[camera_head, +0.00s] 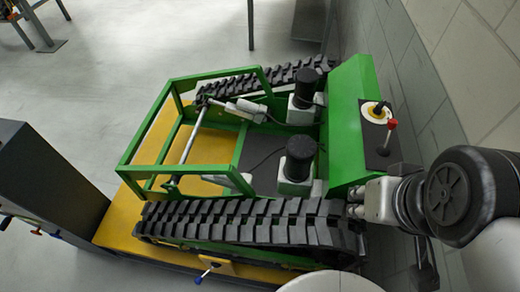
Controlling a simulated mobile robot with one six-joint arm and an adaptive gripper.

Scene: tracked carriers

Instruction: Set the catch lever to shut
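A short lever with a red knob (391,125) stands on a dark plate on the green end housing of the tracked carrier (357,100). A second small lever with a blue grip (207,272) sits on the yellow base at the front. I cannot tell which is the catch lever, and no shut mark is readable. My arm comes in from the right, and my gripper (357,204) is at the carrier's right end, below the red-knobbed lever and apart from it. It is far right of the blue-gripped lever. Its fingers are too small and partly hidden to judge.
The near black track (240,222) and green frame (150,168) fill the middle. A block wall (420,85) stands close on the right. A dark cabinet (45,185) is at left. Floor is open upper left.

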